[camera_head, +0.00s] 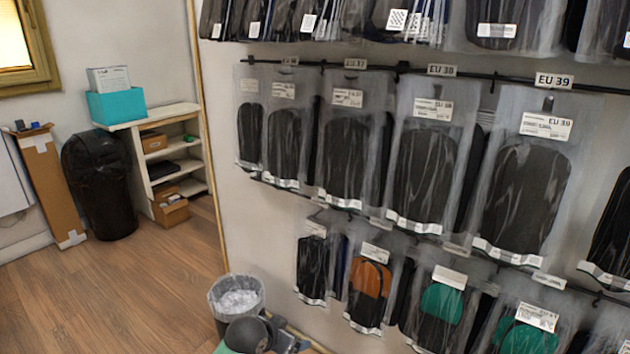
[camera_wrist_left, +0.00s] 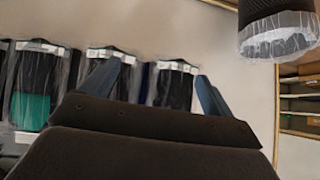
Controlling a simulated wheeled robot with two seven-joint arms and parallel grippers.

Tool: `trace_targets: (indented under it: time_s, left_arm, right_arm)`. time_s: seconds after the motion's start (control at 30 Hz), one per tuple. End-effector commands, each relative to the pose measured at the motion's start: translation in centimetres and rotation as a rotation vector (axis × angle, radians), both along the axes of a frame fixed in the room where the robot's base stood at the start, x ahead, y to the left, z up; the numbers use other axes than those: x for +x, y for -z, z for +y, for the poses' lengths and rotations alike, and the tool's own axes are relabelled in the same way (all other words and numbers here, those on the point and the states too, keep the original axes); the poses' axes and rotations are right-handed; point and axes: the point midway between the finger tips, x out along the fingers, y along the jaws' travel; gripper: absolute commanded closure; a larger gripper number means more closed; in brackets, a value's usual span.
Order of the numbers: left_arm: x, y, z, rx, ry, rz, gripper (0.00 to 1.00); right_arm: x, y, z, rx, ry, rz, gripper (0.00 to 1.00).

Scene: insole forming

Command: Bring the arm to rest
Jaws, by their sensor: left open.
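My left gripper (camera_wrist_left: 160,72) shows in the left wrist view, its two blue-grey fingers spread apart. No object is held between them. Bagged insoles hang on the wall beyond the fingers, one dark bag (camera_wrist_left: 174,88) showing in the gap, apart from the gripper as far as I can tell. In the head view no gripper fingers can be made out. My right gripper is in neither view.
Rows of bagged insoles (camera_head: 345,150) hang on wall rails at the right. A waste bin with a clear liner (camera_head: 238,300) stands at the wall's foot; it appears upside down in the wrist view (camera_wrist_left: 280,42). A black bin (camera_head: 100,185) and low shelf (camera_head: 165,120) stand farther back.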

Motion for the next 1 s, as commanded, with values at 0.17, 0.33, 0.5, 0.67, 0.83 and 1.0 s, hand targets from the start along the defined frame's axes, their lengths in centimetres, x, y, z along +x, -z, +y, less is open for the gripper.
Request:
trace_targets:
  time_s: [0.17,0.33,0.5,0.67,0.83,1.0]
  left_arm:
    - [-5.3,-4.2,2.1,0.054,-0.094,0.091,0.12]
    - [-11.3,-7.6,4.4,0.094,-0.185,0.18,0.12]
    - [-16.5,-10.6,6.0,0.106,-0.248,0.242,0.12]
    - [-20.9,-13.3,6.8,0.093,-0.291,0.288,0.12]
    - [-25.7,-15.4,7.2,0.074,-0.319,0.362,0.12]
    - [-30.7,-16.3,7.2,0.067,-0.338,0.463,0.12]
  right_arm:
    - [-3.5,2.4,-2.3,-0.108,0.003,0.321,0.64]
    - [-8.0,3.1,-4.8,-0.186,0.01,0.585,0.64]
    - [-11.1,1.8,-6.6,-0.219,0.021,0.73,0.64]
    - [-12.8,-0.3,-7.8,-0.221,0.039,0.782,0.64]
    - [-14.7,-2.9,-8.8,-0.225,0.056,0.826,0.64]
    - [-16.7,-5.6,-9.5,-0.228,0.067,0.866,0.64]
